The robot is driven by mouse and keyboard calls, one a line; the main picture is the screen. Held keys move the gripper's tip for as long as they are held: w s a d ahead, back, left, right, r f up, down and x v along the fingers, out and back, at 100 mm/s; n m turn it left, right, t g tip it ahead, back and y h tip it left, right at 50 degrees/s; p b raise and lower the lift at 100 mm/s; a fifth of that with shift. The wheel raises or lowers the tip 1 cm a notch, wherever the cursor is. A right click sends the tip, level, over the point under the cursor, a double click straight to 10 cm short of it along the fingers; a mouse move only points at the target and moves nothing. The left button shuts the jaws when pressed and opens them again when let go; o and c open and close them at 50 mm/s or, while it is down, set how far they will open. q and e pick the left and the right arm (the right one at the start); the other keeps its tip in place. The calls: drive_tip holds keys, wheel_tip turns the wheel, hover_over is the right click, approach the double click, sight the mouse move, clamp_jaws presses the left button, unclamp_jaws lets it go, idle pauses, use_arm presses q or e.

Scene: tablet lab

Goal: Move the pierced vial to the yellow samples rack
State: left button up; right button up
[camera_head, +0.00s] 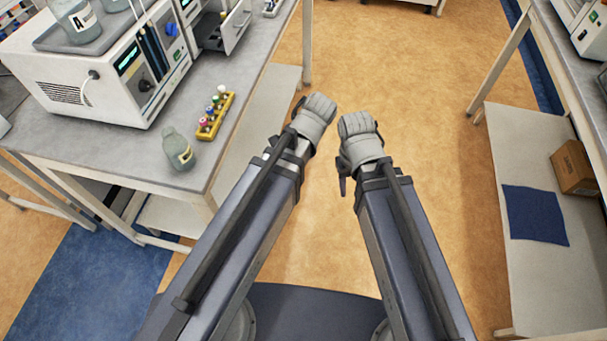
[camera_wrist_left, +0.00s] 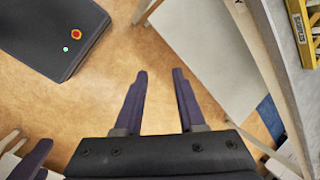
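The yellow samples rack (camera_head: 215,117) stands on the left bench near its edge and holds several vials with coloured caps. Part of it, with a label, shows at the top right of the left wrist view (camera_wrist_left: 300,28). I cannot tell which vial is pierced. My left gripper (camera_wrist_left: 157,72) is open and empty above the floor, off the bench's right side. My right gripper (camera_head: 360,135) is beside it; its fingers are hidden in the head view, and what seems to be one shows at the lower left of the left wrist view.
White instruments (camera_head: 95,75) stand behind, one with an open drawer (camera_head: 237,25). A right-hand table's lower shelf holds a cardboard box (camera_head: 574,168) and a blue cloth (camera_head: 535,214). Floor between benches is clear.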

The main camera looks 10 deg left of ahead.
use_arm(q)
drive_tip(key=s+d+f+n+h, duration=0.1)
drive_tip(key=s+d+n+h, duration=0.2)
drive_tip(key=s+d+n, duration=0.1)
drive_tip(key=shift+s+d+f+n+g, duration=0.3)
drive_tip(key=shift+s+d, duration=0.35)
drive_tip(key=shift+d, duration=0.6)
